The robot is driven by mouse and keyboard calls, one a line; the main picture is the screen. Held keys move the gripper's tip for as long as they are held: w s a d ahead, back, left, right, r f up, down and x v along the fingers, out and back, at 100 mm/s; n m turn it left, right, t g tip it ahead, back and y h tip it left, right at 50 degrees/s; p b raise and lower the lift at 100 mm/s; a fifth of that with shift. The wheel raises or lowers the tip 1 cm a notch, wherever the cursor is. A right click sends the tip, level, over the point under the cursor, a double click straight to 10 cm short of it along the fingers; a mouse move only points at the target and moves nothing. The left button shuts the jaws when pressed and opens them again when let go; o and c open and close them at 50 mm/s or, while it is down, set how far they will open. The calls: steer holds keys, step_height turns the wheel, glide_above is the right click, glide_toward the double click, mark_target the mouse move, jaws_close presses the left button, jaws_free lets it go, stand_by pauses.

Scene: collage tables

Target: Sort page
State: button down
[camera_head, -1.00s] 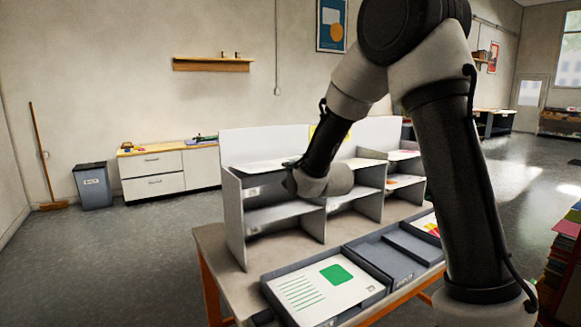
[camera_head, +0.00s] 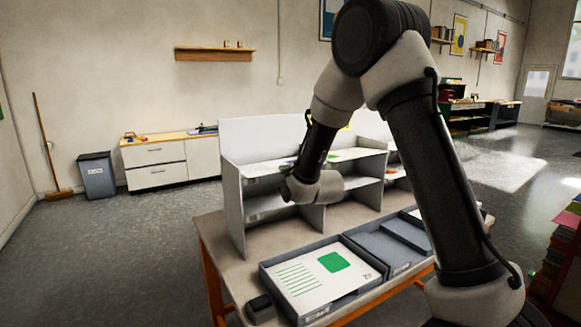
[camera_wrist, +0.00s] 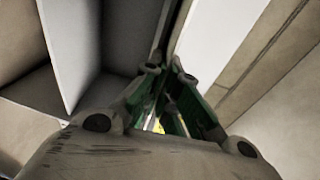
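A page (camera_head: 312,275) with a green square and green lines lies in the left compartment of the grey tray (camera_head: 262,284). A white-grey shelf unit (camera_head: 233,210) stands behind the tray, with pale sheets (camera_head: 265,167) on its upper level. My gripper reaches toward the shelf; its fingertips are hidden behind my wrist in the head view. In the wrist view my gripper (camera_wrist: 166,70) has green-padded fingers close together, with a narrow gap. I cannot tell whether something thin is between them. Pale panels lie on both sides.
The middle tray compartment (camera_head: 376,248) looks empty; my arm hides part of the trays to the right. A small dark object (camera_head: 259,305) sits by the table's front edge. A bin (camera_head: 97,175), a broom (camera_head: 50,150) and a cabinet (camera_head: 155,162) stand behind. Floor left is open.

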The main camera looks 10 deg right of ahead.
steer(key=c, duration=1.6)
jaws_free()
steer(key=shift+o, duration=0.2)
steer(key=v, duration=1.2)
steer(key=shift+f, duration=0.1)
